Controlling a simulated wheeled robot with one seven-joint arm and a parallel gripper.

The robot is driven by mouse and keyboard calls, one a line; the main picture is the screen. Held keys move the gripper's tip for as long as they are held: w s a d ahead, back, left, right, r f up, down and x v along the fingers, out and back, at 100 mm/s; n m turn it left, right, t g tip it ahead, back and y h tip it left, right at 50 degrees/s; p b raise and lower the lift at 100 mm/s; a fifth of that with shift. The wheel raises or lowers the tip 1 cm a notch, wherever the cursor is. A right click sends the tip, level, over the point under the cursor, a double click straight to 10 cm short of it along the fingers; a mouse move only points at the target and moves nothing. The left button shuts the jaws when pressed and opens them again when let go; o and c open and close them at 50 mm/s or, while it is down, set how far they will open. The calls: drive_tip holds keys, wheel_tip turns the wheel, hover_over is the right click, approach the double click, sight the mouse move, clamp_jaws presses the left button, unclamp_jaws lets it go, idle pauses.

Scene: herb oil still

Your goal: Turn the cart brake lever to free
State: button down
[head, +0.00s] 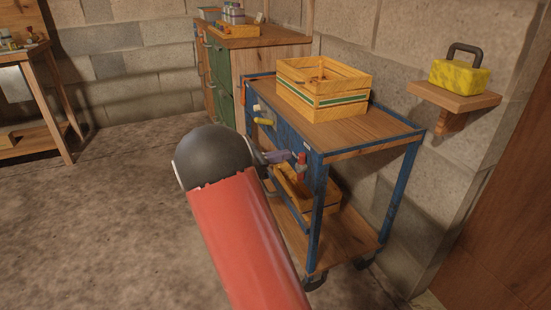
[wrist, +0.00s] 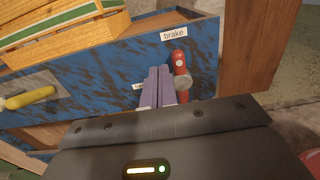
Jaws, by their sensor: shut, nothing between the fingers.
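The cart (head: 372,137) has a blue frame and a wooden top. Its red brake lever (head: 301,163) is on the blue side panel near the front corner post. In the wrist view the red lever (wrist: 179,64) stands roughly upright below a white "brake" label (wrist: 174,34), with a grey round part at its lower end. My gripper (head: 279,157) is shut and empty, its purple fingers just left of the lever. In the wrist view the fingertips (wrist: 159,72) lie beside it; I cannot tell whether they touch it. Another small label is mostly hidden behind the fingers.
A slatted wooden crate (head: 322,88) stands on the cart top, and another (head: 318,200) is on the lower shelf. A yellow handle (wrist: 30,97) sticks out of the panel. A wall shelf (head: 455,98) holds a yellow weight-like block (head: 459,77). The floor at left is clear.

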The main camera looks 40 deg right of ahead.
sight(312, 166)
drive_tip(key=shift+s+d+f+b, duration=0.1)
drive_tip(key=shift+s+d+b, duration=0.2)
drive_tip(key=shift+s+b, duration=0.5)
drive_tip(key=shift+s+d+b, duration=0.3)
drive_tip(key=shift+s+b, duration=0.55)
drive_tip(key=shift+s+d+f+b, duration=0.1)
drive_tip(key=shift+s+d+b, duration=0.2)
drive_tip(key=shift+s+b, duration=0.5)
drive_tip(key=shift+s+r, duration=0.1)
drive_tip(key=shift+s, duration=0.05)
drive_tip(key=shift+s+a+f+p, duration=0.2)
drive_tip(key=shift+s+f+p, duration=0.1)
drive_tip(key=shift+s+f, duration=0.35)
drive_tip(key=p+v, duration=0.2)
drive_tip(key=v, duration=0.6)
drive_tip(key=shift+p, duration=0.35)
